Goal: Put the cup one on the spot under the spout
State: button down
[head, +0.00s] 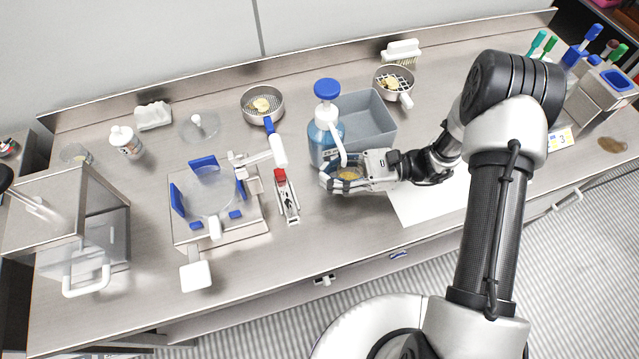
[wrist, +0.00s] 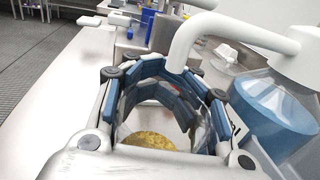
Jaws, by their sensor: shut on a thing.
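My gripper (head: 327,180) is shut on a clear cup with yellow-brown grains in its bottom (head: 350,174). In the wrist view the blue-padded fingers (wrist: 165,78) wrap around the cup (wrist: 130,120), which looks upright. The dispenser bottle (head: 318,138) holds blue liquid and has a blue top; it stands just behind my gripper. Its white spout (head: 341,150) bends down towards the cup. In the wrist view the spout tip (wrist: 177,65) appears over the cup's far rim. The spot under the spout is hidden, and I cannot tell whether the cup touches the bench.
A red-and-silver tool (head: 287,200) lies left of my gripper, beside a device with blue blocks (head: 215,235). A white sheet (head: 425,203) lies below my wrist. Bare bench shows in front of the gripper.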

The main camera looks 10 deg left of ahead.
jog(key=shift+s+a, duration=0.2)
jog(key=shift+a, duration=0.3)
jog(key=shift+s+a+f+b, duration=0.15)
jog(key=shift+f+b, duration=0.3)
jog(key=shift+f, duration=0.4)
jog(key=shift+a+f+b, duration=0.15)
jog(key=shift+f+b, duration=0.3)
jog(key=shift+f, duration=0.4)
jog(key=shift+f, duration=0.25)
jog(key=c, duration=0.9)
grip_release()
jog(key=shift+r, duration=0.1)
jog(key=shift+c, duration=0.2)
